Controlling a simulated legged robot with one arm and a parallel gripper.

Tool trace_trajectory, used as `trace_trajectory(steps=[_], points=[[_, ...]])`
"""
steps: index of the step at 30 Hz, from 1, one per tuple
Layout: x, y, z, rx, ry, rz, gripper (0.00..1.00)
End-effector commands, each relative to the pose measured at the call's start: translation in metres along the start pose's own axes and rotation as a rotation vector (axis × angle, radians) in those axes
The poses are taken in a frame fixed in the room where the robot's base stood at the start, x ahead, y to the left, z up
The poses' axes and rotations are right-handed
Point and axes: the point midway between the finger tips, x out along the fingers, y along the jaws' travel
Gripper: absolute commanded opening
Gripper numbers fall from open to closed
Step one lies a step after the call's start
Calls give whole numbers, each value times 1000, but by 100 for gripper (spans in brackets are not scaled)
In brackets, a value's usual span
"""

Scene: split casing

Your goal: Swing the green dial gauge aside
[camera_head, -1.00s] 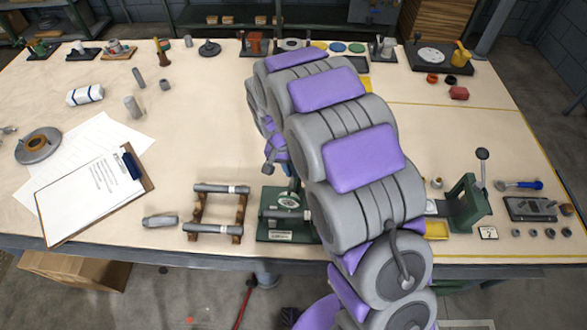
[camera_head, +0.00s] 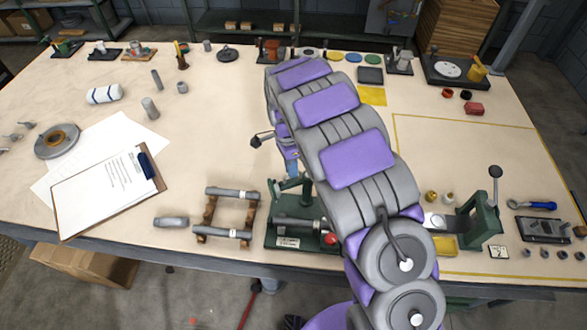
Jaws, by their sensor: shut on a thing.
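A green fixture (camera_head: 272,238) stands at the front edge of the table, with a grey metal cylinder (camera_head: 298,222) lying across it and a red knob (camera_head: 330,239) at its right. The green dial gauge (camera_head: 291,186) shows as a green arm above the cylinder; its dial face cannot be made out. My gripper (camera_head: 292,170) points down from the far end of my arm and is shut on the upper part of the gauge. The jaws are small and partly hidden, and my arm covers the area right of the fixture.
A wooden rack (camera_head: 208,213) with two grey shafts stands just left of the fixture, beside a loose cylinder (camera_head: 171,222). A green press (camera_head: 480,222) with a black-knobbed lever stands at the right. A clipboard (camera_head: 105,190) lies at the left.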

Motion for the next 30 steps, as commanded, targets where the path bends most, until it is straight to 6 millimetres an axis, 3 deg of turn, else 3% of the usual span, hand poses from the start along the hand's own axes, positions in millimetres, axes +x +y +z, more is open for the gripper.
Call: trace_trajectory(steps=[15, 30], points=[[-9, -20, -5, 332, -67, -15, 0], [-8, -23, -7, 397, -81, -14, 0]])
